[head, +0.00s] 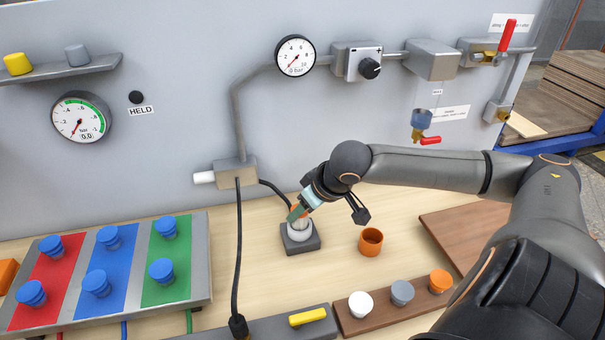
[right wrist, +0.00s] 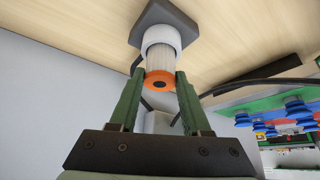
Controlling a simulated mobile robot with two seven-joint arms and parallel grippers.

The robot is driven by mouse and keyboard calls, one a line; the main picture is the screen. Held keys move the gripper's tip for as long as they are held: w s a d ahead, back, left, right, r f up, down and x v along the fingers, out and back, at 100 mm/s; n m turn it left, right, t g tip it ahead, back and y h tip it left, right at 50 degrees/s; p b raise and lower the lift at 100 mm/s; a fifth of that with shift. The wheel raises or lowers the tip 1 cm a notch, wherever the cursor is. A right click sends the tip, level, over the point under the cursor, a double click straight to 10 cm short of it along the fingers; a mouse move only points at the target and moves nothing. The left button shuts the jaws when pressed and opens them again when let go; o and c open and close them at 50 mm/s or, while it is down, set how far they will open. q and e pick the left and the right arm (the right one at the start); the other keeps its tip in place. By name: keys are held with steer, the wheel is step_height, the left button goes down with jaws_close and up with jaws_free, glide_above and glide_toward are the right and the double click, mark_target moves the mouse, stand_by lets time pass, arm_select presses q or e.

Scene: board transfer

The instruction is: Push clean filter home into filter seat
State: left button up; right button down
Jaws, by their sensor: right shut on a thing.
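The clean filter (right wrist: 159,62) has a pale pleated body and an orange end cap with a dark centre. My right gripper (right wrist: 158,86) has green fingers, one on each side of the orange cap, and is shut on the filter. The filter seat is a white ring (right wrist: 161,36) on a dark square base; it also shows in the head view (head: 301,247) on the table. The filter's far end is inside the white ring, and a length of pleated body shows outside it. In the head view my right gripper (head: 297,212) is directly above the seat. My left gripper is not in view.
An orange cup (head: 371,241) stands right of the seat. A brown strip with white, grey and orange knobs (head: 402,293) lies in front. A black cable (head: 237,250) hangs left of the seat. A panel with blue knobs (head: 107,268) is at the left.

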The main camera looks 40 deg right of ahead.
steer(key=shift+f, duration=0.3)
steer(key=shift+c, duration=1.4)
jaws_free()
steer(key=shift+r, duration=0.1)
steer(key=shift+s+d+r, duration=0.1)
steer(key=shift+s+r, duration=0.25)
steer(key=shift+r, duration=0.1)
steer(key=p+v, duration=0.4)
steer(key=v, duration=0.7)
steer(key=shift+s+r, duration=0.1)
steer(key=shift+s, duration=0.05)
